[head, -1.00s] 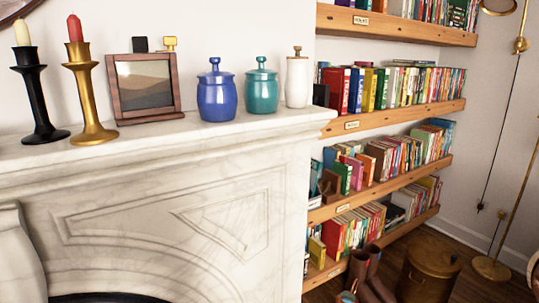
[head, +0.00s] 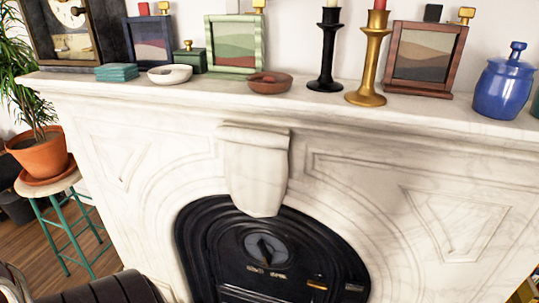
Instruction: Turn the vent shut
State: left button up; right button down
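The vent (head: 266,248) is a round grey dial with a dark handle across it, set in the upper part of the black arched fireplace front (head: 205,242). The handle looks tilted, its upper end leaning left. Two small pale label plates (head: 266,271) sit just below the dial, too small to read. Neither of my grippers is in view, and nothing touches the vent.
The marble mantel shelf (head: 200,90) carries picture frames, dishes, candlesticks and a blue jar (head: 503,85). A potted plant (head: 40,152) stands on a green-legged stool (head: 68,230) at left. A dark brown padded thing (head: 105,290) fills the bottom left edge.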

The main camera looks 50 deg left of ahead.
aim_at(267, 248)
jog(key=u, duration=1.45)
jog(key=k+j+u, duration=0.1)
